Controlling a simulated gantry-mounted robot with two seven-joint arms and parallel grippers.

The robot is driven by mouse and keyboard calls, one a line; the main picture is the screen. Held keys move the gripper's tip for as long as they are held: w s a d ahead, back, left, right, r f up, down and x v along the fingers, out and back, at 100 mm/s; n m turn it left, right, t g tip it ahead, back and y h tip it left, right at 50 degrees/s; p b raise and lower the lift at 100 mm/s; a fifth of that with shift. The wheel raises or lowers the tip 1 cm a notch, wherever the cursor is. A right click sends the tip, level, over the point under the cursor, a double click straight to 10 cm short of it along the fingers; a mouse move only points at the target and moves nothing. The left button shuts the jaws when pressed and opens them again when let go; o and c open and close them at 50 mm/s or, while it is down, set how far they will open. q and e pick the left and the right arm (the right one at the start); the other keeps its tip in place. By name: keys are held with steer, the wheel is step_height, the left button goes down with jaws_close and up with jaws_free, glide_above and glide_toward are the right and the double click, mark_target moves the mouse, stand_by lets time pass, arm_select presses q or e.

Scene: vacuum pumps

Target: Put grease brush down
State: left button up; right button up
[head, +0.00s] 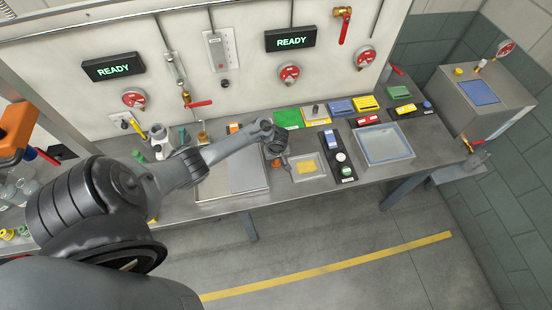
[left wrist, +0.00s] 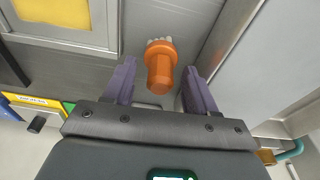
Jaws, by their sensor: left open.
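The grease brush (left wrist: 160,66) has an orange handle and pale bristles. In the left wrist view its handle end points toward me and its bristles point toward the grey metal bench. My left gripper (left wrist: 159,72) is open, with one purple-grey finger on each side of the handle and gaps visible on both sides. I cannot tell whether the bristles touch the bench. In the head view my left gripper (head: 276,150) is over the bench (head: 278,180), between two trays, and mostly hides the brush. My right gripper is not in view.
A flat metal tray (head: 250,178) is on the left of the gripper. A pale tray with a yellow pad (head: 323,172) is on the right. Beyond it are a dark strip with coloured items (head: 341,173) and a larger clear-topped tray (head: 384,146). The wall panel (head: 250,95) stands behind.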

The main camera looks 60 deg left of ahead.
arm_select(q)
step_height(320, 180, up, 10)
steer(key=d+p, duration=0.1)
steer(key=p, duration=0.2)
steer(key=shift+s+d+r+p, duration=0.2)
steer(key=shift+d+r+p, duration=0.1)
steer(key=shift+p, duration=0.1)
jaws_close()
stand_by(0.4)
stand_by(0.8)
steer(key=shift+f, duration=0.1)
stand_by(0.3)
